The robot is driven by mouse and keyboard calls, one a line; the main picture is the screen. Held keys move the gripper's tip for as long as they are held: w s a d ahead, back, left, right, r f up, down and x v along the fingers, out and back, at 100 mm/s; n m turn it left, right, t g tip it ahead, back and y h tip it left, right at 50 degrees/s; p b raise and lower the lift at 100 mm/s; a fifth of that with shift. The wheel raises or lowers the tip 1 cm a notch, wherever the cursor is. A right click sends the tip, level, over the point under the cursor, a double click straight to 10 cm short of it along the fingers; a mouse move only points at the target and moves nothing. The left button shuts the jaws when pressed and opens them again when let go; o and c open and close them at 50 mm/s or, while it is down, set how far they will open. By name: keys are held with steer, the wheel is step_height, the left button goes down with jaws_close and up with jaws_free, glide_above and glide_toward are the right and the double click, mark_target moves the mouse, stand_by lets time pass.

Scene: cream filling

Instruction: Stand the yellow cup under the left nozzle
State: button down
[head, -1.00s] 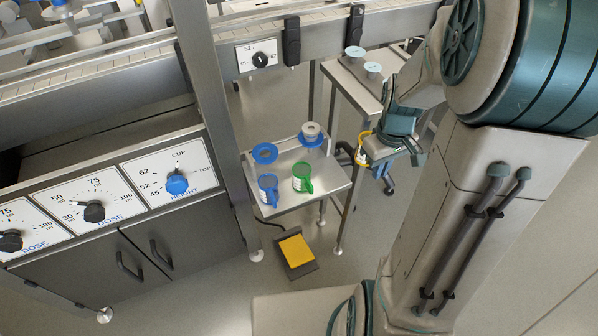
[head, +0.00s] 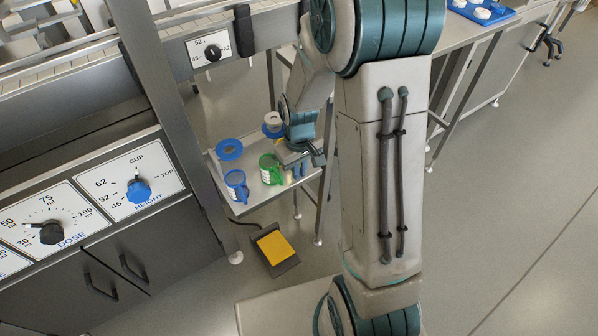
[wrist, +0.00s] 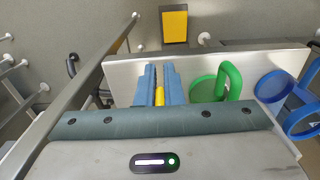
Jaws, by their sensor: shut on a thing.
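My gripper (wrist: 160,72) is shut on the yellow cup (wrist: 160,96). Only a narrow yellow strip of it shows between the blue fingers in the wrist view; the rest is hidden. In the head view my gripper (head: 301,166) is over the right part of the small steel table, just right of the green cup. I cannot clearly identify the left nozzle in either view.
A green cup (head: 270,170) and a blue cup (head: 237,187) stand on the small table (head: 250,206). Behind them are a blue ring (head: 229,149) and a blue-rimmed white piece (head: 272,122). A yellow pedal (head: 275,247) lies on the floor. A steel post (head: 172,110) rises at the left.

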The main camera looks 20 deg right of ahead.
steer(key=shift+f, duration=0.25)
steer(key=shift+f, duration=0.1)
steer(key=shift+f, duration=0.15)
steer(key=c, duration=1.6)
jaws_free()
steer(key=shift+o, duration=0.2)
steer(key=shift+r, duration=0.2)
